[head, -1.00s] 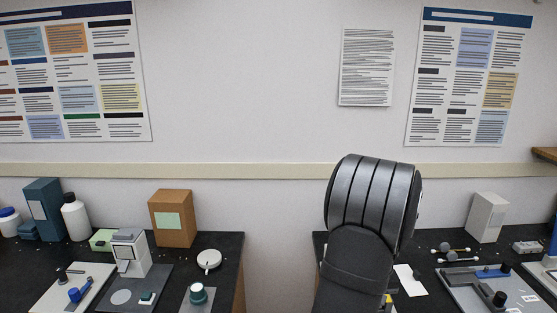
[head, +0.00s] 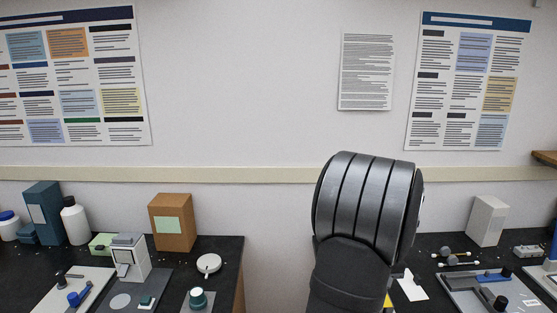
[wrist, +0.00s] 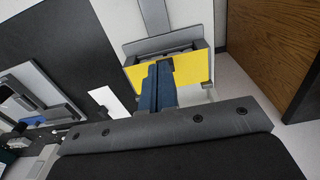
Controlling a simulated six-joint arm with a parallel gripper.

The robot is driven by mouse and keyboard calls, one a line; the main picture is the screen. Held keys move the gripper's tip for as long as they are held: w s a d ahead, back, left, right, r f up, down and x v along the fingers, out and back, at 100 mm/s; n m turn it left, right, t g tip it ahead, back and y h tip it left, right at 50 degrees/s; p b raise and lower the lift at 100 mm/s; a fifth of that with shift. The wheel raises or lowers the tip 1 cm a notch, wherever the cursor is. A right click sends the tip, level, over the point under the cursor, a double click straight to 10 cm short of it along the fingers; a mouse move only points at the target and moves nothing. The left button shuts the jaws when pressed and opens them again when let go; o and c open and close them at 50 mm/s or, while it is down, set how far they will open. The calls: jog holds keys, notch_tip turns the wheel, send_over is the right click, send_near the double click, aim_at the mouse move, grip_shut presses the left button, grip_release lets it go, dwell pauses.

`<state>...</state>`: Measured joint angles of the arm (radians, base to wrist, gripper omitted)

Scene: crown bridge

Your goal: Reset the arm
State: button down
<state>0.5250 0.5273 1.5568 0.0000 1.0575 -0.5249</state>
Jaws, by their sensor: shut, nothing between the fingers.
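My arm stands at the right of the head view, its dark grey ribbed upper part raised over the right bench. My gripper (wrist: 160,78) shows in the wrist view with its blue fingers together and nothing between them. In the head view the gripper is hidden. Beyond the fingers in the wrist view is a yellow-faced piece with a grey top (wrist: 196,68); I cannot tell whether the fingers touch it. A bit of yellow (head: 388,300) also shows beside my arm in the head view.
The black right bench (head: 432,242) holds a white card (head: 411,287), a grey tray (head: 470,292) and a pale box (head: 487,221). The left bench (head: 225,258) carries a brown box (head: 172,222) and several small devices. A gap separates the benches. A wooden panel (wrist: 255,40) shows in the wrist view.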

jog(key=shift+f, duration=0.1)
notch_tip(320, 180, down, 7)
jog(key=shift+w, duration=0.35)
dwell(0.4)
jog(key=shift+s, duration=0.1)
